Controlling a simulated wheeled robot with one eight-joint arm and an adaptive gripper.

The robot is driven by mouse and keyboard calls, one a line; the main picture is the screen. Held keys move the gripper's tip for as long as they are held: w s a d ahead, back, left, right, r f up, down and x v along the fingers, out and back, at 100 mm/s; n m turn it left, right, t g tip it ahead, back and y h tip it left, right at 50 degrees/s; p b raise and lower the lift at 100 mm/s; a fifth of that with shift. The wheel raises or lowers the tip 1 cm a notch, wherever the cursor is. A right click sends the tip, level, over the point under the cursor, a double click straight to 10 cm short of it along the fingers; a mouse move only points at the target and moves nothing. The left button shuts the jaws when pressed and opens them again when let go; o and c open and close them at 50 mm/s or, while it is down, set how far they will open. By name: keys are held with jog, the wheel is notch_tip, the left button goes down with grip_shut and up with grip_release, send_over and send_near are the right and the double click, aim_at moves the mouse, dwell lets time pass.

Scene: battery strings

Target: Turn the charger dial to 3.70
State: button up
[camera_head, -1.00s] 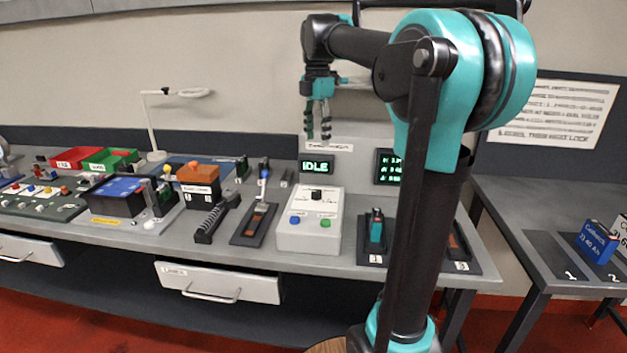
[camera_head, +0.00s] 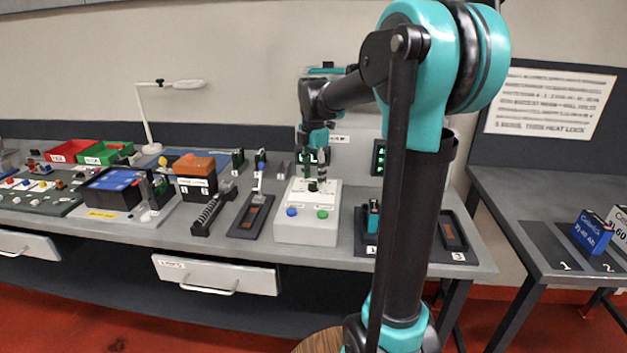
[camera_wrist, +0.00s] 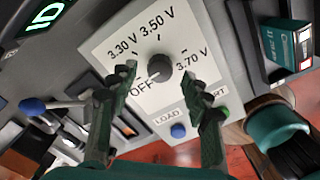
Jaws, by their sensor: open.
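The charger (camera_head: 306,229) is a pale box on the bench with a blue and a green button on its front. Its black dial (camera_head: 312,186) also shows in the wrist view (camera_wrist: 160,70), on a white face marked OFF, 3.30 V, 3.50 V and 3.70 V. The dial's exact setting is hard to read. My gripper (camera_wrist: 166,78) is open, with one green-grey finger on each side of the dial. In the head view my gripper (camera_head: 315,180) points down just above the charger. I cannot tell whether either finger touches the dial.
A blue-topped lever (camera_head: 260,180) rises left of the charger. A bay with a teal cell (camera_head: 373,215) is close on the right.

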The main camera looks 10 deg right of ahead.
jog(key=shift+f, duration=0.85)
jog(key=shift+c, duration=0.2)
grip_shut()
